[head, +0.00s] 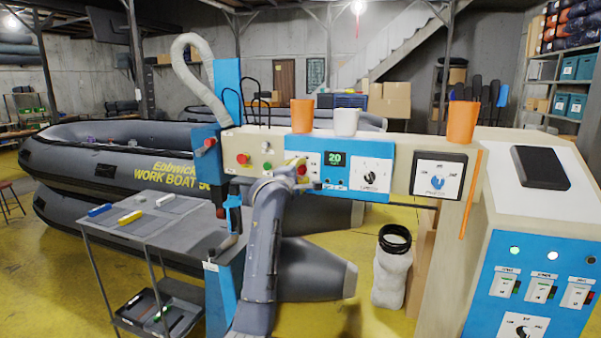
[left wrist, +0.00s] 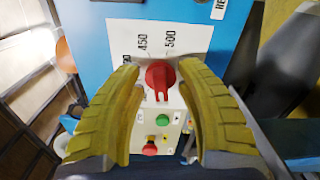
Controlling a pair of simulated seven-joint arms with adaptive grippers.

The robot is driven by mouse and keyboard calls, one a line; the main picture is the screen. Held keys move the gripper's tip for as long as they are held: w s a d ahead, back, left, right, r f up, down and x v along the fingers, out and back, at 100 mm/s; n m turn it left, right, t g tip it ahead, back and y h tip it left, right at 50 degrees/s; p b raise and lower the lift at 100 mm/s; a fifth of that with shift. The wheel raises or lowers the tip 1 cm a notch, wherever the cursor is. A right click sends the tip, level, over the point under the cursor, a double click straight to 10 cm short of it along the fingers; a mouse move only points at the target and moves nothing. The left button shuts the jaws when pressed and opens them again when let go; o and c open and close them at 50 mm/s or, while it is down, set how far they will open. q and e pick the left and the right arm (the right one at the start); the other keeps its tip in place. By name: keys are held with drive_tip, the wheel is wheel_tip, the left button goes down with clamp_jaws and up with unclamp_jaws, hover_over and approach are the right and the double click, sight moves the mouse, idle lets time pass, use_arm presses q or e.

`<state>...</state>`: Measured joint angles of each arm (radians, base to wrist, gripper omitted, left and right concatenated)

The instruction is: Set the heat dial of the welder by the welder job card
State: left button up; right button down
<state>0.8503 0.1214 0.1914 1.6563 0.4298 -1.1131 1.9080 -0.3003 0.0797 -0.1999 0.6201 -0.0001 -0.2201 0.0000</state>
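The heat dial is a red knob (left wrist: 160,80) on a white scale plate (left wrist: 135,35), with marks 450 and 500 readable in the left wrist view. In the head view a bit of the red knob (head: 302,170) shows behind my left gripper (head: 308,182). In the left wrist view my left gripper (left wrist: 160,100) is open, its two yellow fingers on either side of the knob with gaps visible. The knob's exact setting is unclear. A white label starting "RE" (left wrist: 219,6) is cut off at the top; I cannot identify the job card. My right gripper is not in view.
A box with red (head: 242,158) and green (head: 267,166) buttons adjoins the heat plate. A display reading 20 (head: 335,159) and a black dial (head: 370,177) are to the right. Orange cups (head: 302,115) and a white cup (head: 346,122) stand on top. A grey table (head: 180,225) is left.

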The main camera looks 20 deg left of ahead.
use_arm(q)
drive_tip(key=shift+w, duration=0.2)
drive_tip(key=shift+a, duration=0.1)
clamp_jaws()
